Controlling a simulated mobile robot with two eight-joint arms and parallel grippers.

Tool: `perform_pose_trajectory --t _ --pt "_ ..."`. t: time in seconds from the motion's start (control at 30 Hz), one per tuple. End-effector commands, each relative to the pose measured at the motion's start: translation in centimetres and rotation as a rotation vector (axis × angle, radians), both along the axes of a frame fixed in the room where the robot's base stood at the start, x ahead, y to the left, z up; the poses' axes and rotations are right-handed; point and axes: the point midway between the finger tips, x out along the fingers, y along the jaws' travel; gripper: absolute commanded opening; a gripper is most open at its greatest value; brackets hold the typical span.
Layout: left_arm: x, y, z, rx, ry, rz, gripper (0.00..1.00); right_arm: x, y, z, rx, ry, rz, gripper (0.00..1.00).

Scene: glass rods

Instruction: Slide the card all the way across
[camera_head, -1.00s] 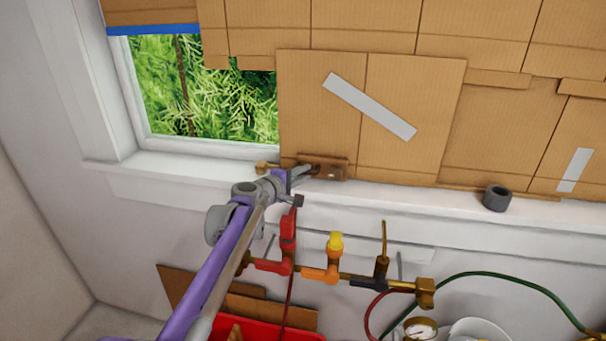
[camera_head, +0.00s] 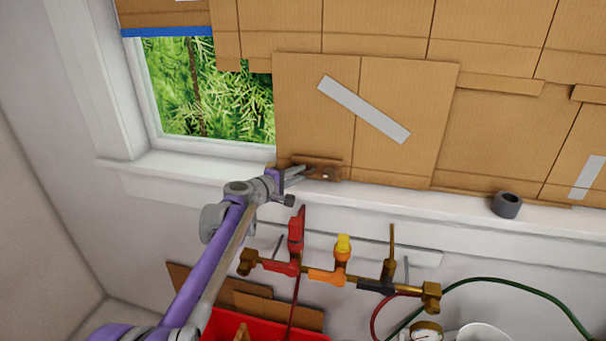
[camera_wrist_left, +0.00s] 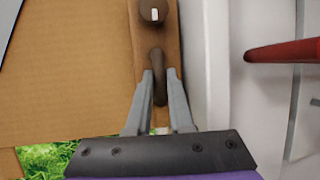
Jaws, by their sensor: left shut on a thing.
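The card (camera_head: 400,95) is a tan cardboard panel with a diagonal grey tape strip. It stands upright against the window, and its left edge partly covers the glass. A brown handle (camera_head: 330,172) sits at its lower left corner, just above the sill. My left gripper (camera_head: 302,172) reaches it from the left and is shut on it. In the left wrist view, the fingers of my left gripper (camera_wrist_left: 160,92) close around the handle's dark brown peg (camera_wrist_left: 158,65), with the card (camera_wrist_left: 75,75) beside it. The fingertips partly hide the peg. My right gripper is not in view.
Uncovered window glass (camera_head: 205,95) shows greenery left of the card. A dark ring (camera_head: 507,204) rests on the white sill (camera_head: 400,200) to the right. Below are a brass manifold with coloured valves (camera_head: 340,275), a green hose (camera_head: 510,283) and a red bin (camera_head: 265,325).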

Motion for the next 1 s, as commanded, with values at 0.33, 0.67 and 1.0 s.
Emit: perform_pose_trajectory --t 0.33,0.67,1.0 --pt "0.1 0.2 0.0 0.0 -0.001 0.006 0.49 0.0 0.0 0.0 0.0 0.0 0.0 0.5" --pt "-1.1 1.0 0.3 0.0 0.0 0.006 0.49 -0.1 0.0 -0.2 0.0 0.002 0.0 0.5" --pt "-6.5 4.7 1.4 0.001 0.0 0.007 0.49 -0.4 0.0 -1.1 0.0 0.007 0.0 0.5"
